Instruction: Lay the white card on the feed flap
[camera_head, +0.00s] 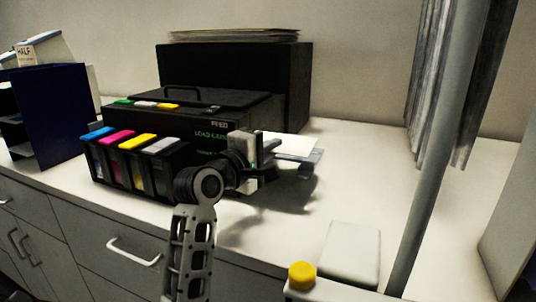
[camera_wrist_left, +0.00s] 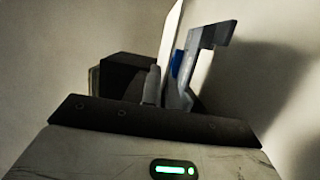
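The white card (camera_head: 292,145) sticks out to the right beyond my left gripper (camera_head: 252,163), above the counter. In the left wrist view the card (camera_wrist_left: 171,35) is seen nearly edge-on. It runs down between the gripper's fingers, which look closed on it. A grey-blue hooked piece (camera_head: 311,158) lies just below the card; it also shows in the left wrist view (camera_wrist_left: 207,38). I cannot tell whether it is the feed flap. The black printer (camera_head: 200,124) marked FEED stands left of the gripper, which hides part of its right front. My right gripper is not seen.
Coloured cartridges (camera_head: 137,142) line the printer's front left. A black box (camera_head: 290,75) with papers on top stands behind. A blue holder (camera_head: 52,112) is at far left. A grey post (camera_head: 440,140) and yellow knob (camera_head: 302,275) are at right. The counter's right middle (camera_head: 365,180) is clear.

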